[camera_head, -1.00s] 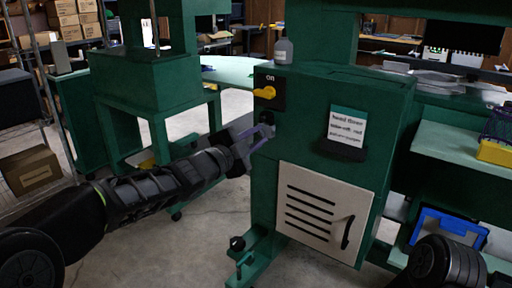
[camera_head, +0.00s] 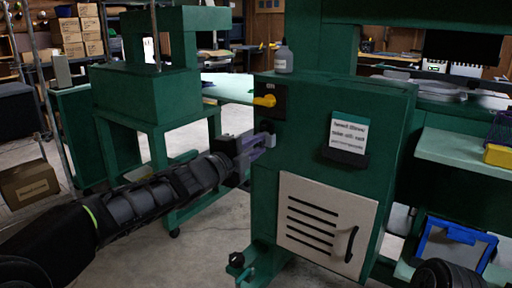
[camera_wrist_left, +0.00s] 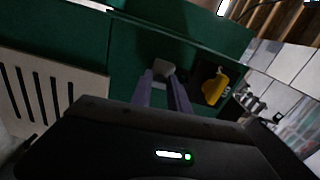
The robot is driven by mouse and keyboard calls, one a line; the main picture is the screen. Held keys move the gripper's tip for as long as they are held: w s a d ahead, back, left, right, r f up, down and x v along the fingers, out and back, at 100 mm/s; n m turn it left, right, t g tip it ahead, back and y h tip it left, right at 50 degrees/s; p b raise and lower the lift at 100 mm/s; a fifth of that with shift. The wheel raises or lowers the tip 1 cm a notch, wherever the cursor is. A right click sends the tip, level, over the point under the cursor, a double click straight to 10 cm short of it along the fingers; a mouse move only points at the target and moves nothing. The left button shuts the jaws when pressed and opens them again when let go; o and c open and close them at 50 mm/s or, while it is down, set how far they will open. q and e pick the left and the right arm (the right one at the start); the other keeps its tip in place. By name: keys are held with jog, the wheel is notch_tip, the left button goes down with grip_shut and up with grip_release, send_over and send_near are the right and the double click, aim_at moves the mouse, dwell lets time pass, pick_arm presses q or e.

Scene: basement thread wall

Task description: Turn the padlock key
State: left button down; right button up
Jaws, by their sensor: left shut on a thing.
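The grey key or lock piece (camera_wrist_left: 164,68) sits between the fingertips of my left gripper (camera_wrist_left: 165,80) in the left wrist view. In the head view, my left gripper (camera_head: 262,146) is at the left side of the green machine's front, just below the yellow switch (camera_head: 265,101). Its purple fingers are shut on the small grey piece (camera_head: 269,139). The gripper hides much of it, so I cannot tell the key apart from the padlock body or see its turn angle. The yellow switch also shows in the left wrist view (camera_wrist_left: 214,88), to the right of the fingers.
The green machine (camera_head: 310,205) has a white vented door (camera_head: 325,222) below and a label card (camera_head: 348,133) on its front. A bottle (camera_head: 284,58) stands on top. Another green machine (camera_head: 150,95) stands left. Open floor lies between them.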

pick_arm(q)
jog(key=c, duration=1.2)
grip_release()
jog(key=shift+c, duration=0.2)
